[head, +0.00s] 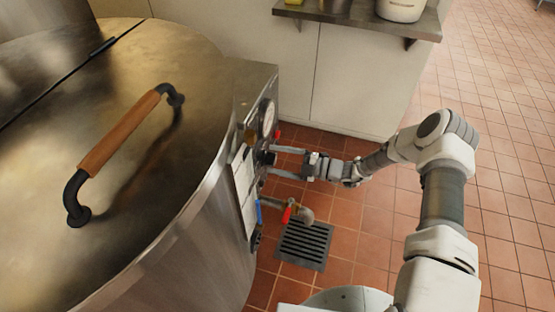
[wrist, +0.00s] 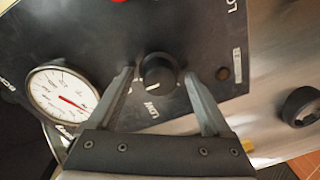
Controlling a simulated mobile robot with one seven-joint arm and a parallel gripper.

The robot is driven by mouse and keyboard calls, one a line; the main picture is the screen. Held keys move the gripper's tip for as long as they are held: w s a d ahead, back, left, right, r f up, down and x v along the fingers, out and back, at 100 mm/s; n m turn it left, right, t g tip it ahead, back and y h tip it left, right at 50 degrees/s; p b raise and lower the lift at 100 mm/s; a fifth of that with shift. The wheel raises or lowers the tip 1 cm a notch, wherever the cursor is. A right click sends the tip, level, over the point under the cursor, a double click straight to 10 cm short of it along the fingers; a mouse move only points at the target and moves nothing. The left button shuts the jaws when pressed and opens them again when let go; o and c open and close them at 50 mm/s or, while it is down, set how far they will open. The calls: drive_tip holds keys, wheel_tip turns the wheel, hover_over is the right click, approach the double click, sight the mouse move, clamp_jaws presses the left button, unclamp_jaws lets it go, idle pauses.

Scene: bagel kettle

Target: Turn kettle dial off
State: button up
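The kettle (head: 150,215) is a large steel vessel filling the left of the head view, with a control panel (wrist: 190,35) on its right side. The dial (wrist: 158,72) is a round black knob with a pale pointer line, seen in the wrist view on the dark panel. My gripper (wrist: 158,80) is open, one finger on either side of the dial, with gaps showing between fingers and knob. In the head view my gripper (head: 272,160) reaches the panel from the right; the dial itself cannot be made out there.
A round gauge (wrist: 63,92) with a red needle sits left of the dial, close to the left finger. Below the arm are a red-handled valve (head: 287,214) and a floor drain (head: 304,243). Tiled floor is clear at right.

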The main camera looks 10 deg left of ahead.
drive_tip(key=shift+d, duration=0.1)
drive_tip(key=s+d+p, duration=0.2)
drive_tip(key=d, duration=1.5)
drive_tip(key=shift+r+p, duration=0.3)
drive_tip(key=shift+r, duration=0.15)
drive_tip(key=shift+w+r, duration=0.1)
